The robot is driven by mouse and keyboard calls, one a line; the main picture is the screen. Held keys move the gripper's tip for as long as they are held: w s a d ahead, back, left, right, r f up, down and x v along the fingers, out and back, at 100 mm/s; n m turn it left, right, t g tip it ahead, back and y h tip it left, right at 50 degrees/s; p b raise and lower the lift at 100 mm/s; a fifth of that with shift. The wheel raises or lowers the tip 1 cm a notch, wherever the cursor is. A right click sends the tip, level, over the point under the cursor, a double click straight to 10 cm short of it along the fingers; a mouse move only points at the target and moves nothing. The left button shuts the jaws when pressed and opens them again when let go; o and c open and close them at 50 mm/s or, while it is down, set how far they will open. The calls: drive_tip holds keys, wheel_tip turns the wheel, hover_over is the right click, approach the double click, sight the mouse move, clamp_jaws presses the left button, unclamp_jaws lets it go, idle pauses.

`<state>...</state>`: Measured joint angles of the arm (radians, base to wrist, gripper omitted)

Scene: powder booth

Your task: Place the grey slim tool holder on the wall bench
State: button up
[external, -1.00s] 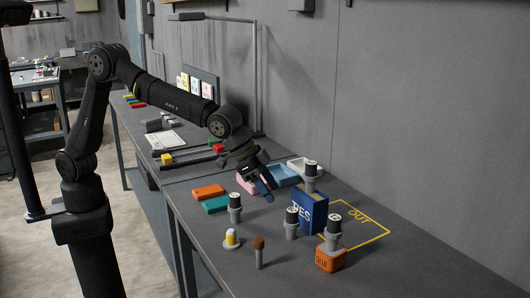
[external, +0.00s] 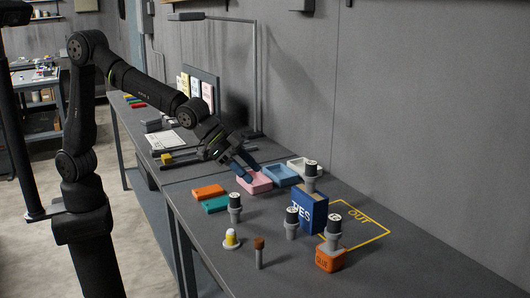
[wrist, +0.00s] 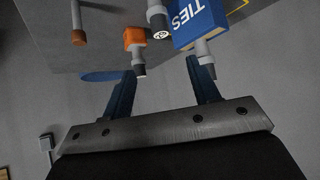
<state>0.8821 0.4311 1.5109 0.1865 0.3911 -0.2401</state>
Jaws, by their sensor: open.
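Several grey tool holders with dark tops stand on the wall bench (external: 215,250). One stands at the front left (external: 235,210), one in front of the blue box (external: 291,226), one on the blue TIES box (external: 310,213) and one (external: 333,234) on the orange box (external: 330,262). I cannot tell which is the slim one. My gripper (external: 247,168) is open and empty, above the bench by the pink tray (external: 257,184), apart from every holder. In the wrist view my open fingers (wrist: 160,66) point towards the holders, with nothing between them.
A blue tray (external: 282,178) and a white tray (external: 302,163) sit along the wall. Orange (external: 208,192) and teal (external: 216,204) blocks, a yellow-topped piece (external: 231,238) and a brown-topped peg (external: 259,252) stand nearby. The yellow OUT outline (external: 375,240) is mostly clear.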

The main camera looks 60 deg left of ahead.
sight(289, 209)
drive_tip(key=x, duration=1.7)
drive_tip(key=shift+f, duration=0.15)
clamp_jaws()
